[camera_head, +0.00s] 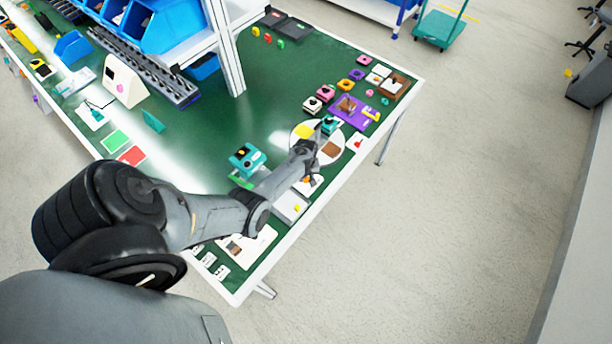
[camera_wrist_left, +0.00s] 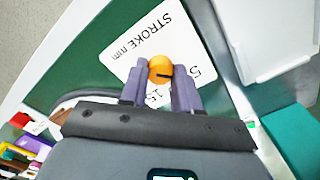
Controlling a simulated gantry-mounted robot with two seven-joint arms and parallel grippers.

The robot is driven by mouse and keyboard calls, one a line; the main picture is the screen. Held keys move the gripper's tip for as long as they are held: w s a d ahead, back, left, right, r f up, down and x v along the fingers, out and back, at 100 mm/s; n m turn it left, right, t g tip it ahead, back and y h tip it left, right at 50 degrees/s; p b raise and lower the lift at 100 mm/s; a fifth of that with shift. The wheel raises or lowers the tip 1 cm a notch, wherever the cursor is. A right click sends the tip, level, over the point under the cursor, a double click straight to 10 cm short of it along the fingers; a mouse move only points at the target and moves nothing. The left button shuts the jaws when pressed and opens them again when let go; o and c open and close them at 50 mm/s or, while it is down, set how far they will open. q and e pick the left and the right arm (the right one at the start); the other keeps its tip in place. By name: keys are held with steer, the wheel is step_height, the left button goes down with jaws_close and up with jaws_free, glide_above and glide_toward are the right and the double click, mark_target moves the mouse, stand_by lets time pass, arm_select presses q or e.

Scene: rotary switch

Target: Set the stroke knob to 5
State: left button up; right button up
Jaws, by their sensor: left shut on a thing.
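The stroke knob (camera_wrist_left: 160,68) is a round orange dial with a dark pointer line. It sits on a white plate (camera_wrist_left: 140,37) printed "STROKE mm". In the wrist view the line points right, toward the printed 5; part of a 15 shows below the knob, and other marks are hidden by my fingers. My left gripper (camera_wrist_left: 160,82) is shut on the knob, one purple-grey finger on each side. In the head view my left gripper (camera_head: 312,168) is over the table's right part, with the orange knob (camera_head: 311,180) small and partly hidden beside it. My right gripper is not seen.
The green table (camera_head: 270,110) has a white edge close by. A round white disc with coloured patches, a purple tray (camera_head: 345,115) and a teal device (camera_head: 246,158) stand near my arm. A white shelf with blue bins (camera_head: 160,25) rises at the back left.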

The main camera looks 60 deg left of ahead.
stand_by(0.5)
arm_select(q)
steer(key=o, duration=1.1)
steer(key=shift+c, duration=0.2)
steer(key=shift+r, duration=0.45)
step_height(320, 180, up, 10)
steer(key=p, duration=0.2)
steer(key=shift+f, duration=0.1)
